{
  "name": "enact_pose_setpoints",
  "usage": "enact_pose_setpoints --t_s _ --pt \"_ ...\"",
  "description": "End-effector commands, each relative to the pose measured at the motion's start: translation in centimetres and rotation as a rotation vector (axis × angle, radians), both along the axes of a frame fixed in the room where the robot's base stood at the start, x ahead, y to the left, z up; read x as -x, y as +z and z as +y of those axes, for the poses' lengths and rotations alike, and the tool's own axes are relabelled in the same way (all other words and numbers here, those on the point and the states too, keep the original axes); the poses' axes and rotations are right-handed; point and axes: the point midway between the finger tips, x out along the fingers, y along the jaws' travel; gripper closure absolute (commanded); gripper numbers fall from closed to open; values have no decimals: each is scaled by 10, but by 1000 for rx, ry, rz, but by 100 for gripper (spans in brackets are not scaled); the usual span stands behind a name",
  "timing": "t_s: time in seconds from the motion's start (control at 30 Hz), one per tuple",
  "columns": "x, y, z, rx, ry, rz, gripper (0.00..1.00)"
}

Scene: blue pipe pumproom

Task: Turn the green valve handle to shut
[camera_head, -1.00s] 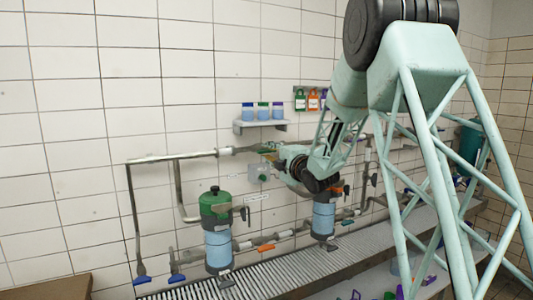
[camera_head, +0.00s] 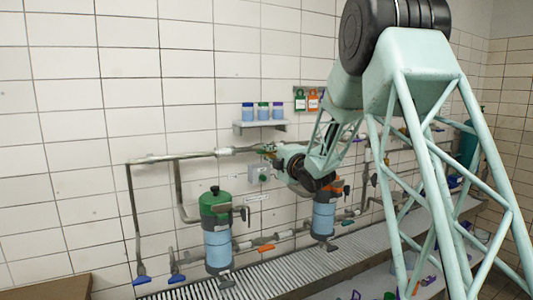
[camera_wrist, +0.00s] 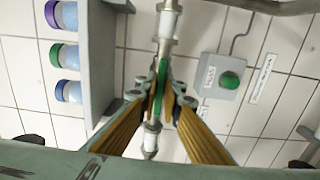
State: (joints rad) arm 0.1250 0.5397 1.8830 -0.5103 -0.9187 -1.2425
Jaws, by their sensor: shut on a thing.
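The green valve handle (camera_wrist: 162,76) is a narrow lever on a pale metal pipe in the wrist view. It looks roughly in line with the pipe there. My gripper (camera_wrist: 161,98) is shut on the handle, with a yellow-ribbed finger on each side. The fingers hide part of the handle and the valve body. In the head view my gripper (camera_head: 272,151) is at the right end of the upper wall pipe (camera_head: 200,154). The handle is small and mostly hidden there.
A grey box with a green button (camera_wrist: 229,80) is on the wall close to my gripper. A shelf (camera_head: 262,125) with several lidded jars is just above. Green-topped (camera_head: 215,203) and orange-handled (camera_head: 336,188) filter units stand below. Open wall lies left.

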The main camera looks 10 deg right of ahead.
Motion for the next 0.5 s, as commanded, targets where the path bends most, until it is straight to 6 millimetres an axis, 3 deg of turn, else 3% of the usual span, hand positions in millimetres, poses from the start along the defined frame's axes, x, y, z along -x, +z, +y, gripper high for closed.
enact_pose_setpoints --t_s 0.5 --pt "0 -2 0 -125 -1 35 100"
